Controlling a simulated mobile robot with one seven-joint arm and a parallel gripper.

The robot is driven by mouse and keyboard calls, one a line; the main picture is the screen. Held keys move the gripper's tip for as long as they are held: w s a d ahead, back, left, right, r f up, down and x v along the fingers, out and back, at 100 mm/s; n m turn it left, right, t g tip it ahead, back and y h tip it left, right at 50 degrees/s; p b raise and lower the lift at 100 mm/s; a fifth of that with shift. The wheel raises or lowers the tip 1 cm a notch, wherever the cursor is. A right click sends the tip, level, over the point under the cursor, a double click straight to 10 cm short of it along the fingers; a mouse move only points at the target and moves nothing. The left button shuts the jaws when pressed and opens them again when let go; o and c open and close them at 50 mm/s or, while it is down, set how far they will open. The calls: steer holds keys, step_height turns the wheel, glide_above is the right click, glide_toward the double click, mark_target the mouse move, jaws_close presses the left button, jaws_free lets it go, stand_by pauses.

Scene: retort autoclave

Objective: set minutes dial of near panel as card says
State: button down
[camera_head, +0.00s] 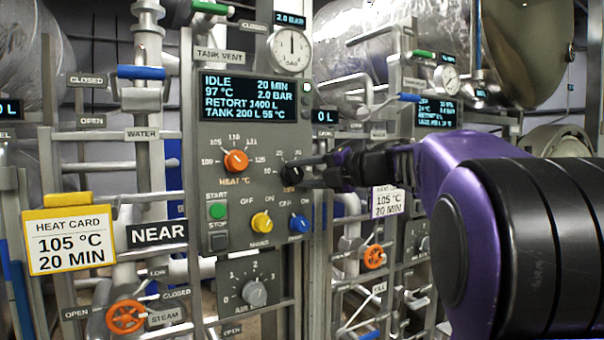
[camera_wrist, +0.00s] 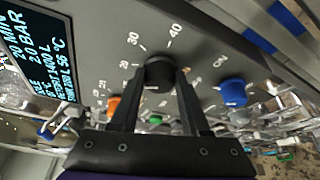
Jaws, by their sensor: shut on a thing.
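The near panel (camera_head: 214,175) carries a display (camera_head: 246,98) that reads IDLE, 20 MIN, 97 °C and 2.0 BAR. The yellow-topped heat card (camera_head: 70,241) at left reads 105 °C, 20 MIN, beside the black NEAR sign (camera_head: 157,234). The minutes dial is a black knob (camera_wrist: 158,72) with 30 and 40 marks showing near it in the wrist view. My gripper (camera_head: 303,172) reaches it from the right and is shut on it, with one finger on each side. In the head view the gripper partly covers the dial and its scale, so its pointer is unclear.
The orange heat dial (camera_head: 236,161) is just left of the minutes dial. Below are a green start button (camera_head: 217,211), a yellow knob (camera_head: 262,222) and a blue knob (camera_head: 299,224). Pipes and a second panel with its own card (camera_head: 386,201) stand at right.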

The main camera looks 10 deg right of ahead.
steer(key=shift+c, duration=1.9)
jaws_free()
